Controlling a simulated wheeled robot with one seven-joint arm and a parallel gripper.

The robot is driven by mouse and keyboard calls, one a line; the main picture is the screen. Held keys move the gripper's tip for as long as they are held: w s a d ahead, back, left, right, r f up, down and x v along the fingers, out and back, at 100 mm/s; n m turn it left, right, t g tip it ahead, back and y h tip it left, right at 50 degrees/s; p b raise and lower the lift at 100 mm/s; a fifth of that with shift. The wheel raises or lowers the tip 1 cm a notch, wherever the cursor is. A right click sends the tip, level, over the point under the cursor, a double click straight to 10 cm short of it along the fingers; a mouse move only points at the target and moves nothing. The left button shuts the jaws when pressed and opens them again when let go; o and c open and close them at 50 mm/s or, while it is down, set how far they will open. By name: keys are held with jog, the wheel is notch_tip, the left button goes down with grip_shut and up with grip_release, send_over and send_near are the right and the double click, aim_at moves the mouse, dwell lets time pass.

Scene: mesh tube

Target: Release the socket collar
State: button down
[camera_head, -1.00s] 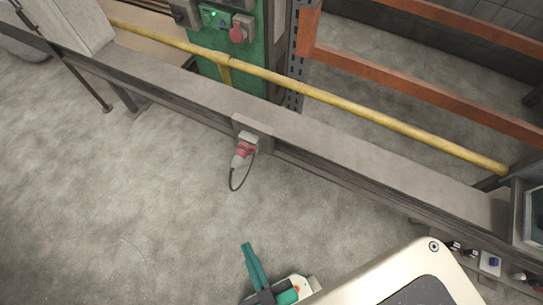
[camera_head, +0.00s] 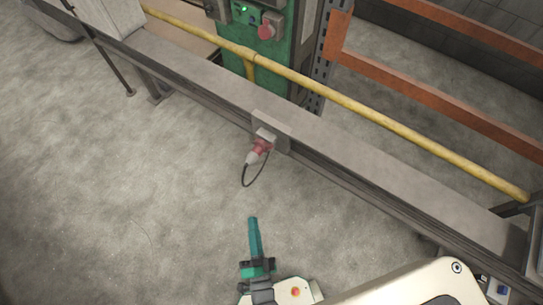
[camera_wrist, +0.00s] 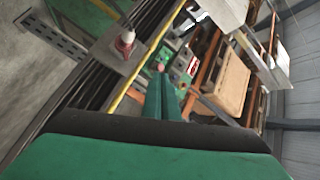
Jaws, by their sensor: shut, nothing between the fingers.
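The red-and-white plug and socket (camera_head: 260,148) is on a grey plate on the side of the long grey beam. I cannot make out the collar separately. My gripper (camera_head: 253,220) is teal, shut and empty, below the plug in the head view and clear of it. Its fingers point up the picture; in the wrist view the fingertips (camera_wrist: 163,76) lie together.
The grey beam (camera_head: 205,88) crosses the view diagonally. A yellow rail (camera_head: 350,103) runs behind it, with a green control cabinet (camera_head: 281,65) and orange frame (camera_head: 430,95) beyond. The bare concrete floor (camera_head: 110,200) on the near side is clear.

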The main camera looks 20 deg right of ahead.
aim_at(269, 146)
jog(key=w+d+f+m+g+h, duration=0.1)
jog(key=w+d+f+m+h, duration=0.3)
jog(key=w+f+m, duration=0.3)
jog(key=w+d+f+m+g+h, duration=0.2)
jog(key=w+d+f+m+h, duration=0.3)
jog(key=w+m, duration=0.5)
notch_tip(269, 146, down, 2)
jog(key=m+h, duration=0.2)
jog(key=m, duration=0.3)
jog(key=shift+m, duration=0.4)
jog(key=shift+d, duration=0.1)
jog(key=w+d+r, duration=0.4)
jog(key=w+d, duration=0.1)
jog(key=w, duration=0.4)
jog(key=shift+r, duration=0.4)
jog(key=shift+w, duration=0.1)
